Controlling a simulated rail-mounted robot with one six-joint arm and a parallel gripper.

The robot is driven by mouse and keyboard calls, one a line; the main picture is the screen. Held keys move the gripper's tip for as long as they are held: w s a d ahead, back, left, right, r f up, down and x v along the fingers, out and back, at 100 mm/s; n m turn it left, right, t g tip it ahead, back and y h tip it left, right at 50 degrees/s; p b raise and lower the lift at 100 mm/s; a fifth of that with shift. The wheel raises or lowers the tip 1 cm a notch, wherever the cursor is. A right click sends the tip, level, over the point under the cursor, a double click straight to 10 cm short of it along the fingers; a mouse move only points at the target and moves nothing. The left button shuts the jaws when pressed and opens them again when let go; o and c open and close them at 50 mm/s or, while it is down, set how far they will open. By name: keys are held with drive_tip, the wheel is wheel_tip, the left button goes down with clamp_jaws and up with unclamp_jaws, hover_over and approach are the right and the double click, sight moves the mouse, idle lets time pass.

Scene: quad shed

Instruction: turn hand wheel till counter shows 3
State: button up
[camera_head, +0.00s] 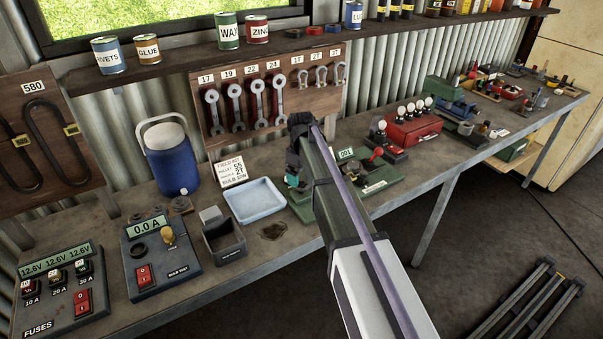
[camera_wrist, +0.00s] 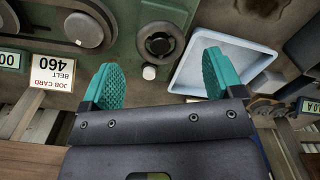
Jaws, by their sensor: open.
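In the wrist view the counter (camera_wrist: 9,60) is upside down and cut by the left edge, with only 00 showing. A dark round hand wheel (camera_wrist: 173,35) with a pale knob (camera_wrist: 149,73) lies on the green plate, seen from above. My gripper (camera_head: 295,179) is above the machine's left end. In the wrist view its teal fingers (camera_wrist: 158,70) are apart, one on each side of the knob, with nothing held. The arm hides the wheel in the head view.
A pale blue tray (camera_head: 255,201) lies close left of the machine, beside my finger in the wrist view. A grey bin (camera_head: 224,240) and blue jug (camera_head: 172,157) stand further left. A job card (camera_wrist: 47,85) reads BELT 460. Wrenches (camera_head: 257,98) hang behind.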

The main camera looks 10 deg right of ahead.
sight(302, 184)
wheel_tip(302, 184, up, 7)
drive_tip(key=p, duration=0.5)
drive_tip(key=s+f+m+b, duration=0.2)
drive_tip(key=s+m, duration=0.2)
drive_tip(key=s, duration=1)
drive_tip(key=s+f+m+b, duration=0.3)
drive_tip(key=s+m, duration=0.1)
drive_tip(key=s, duration=1)
drive_tip(key=shift+s+f, duration=0.2)
drive_tip(key=shift+s, duration=0.1)
drive_tip(key=shift+a, duration=0.1)
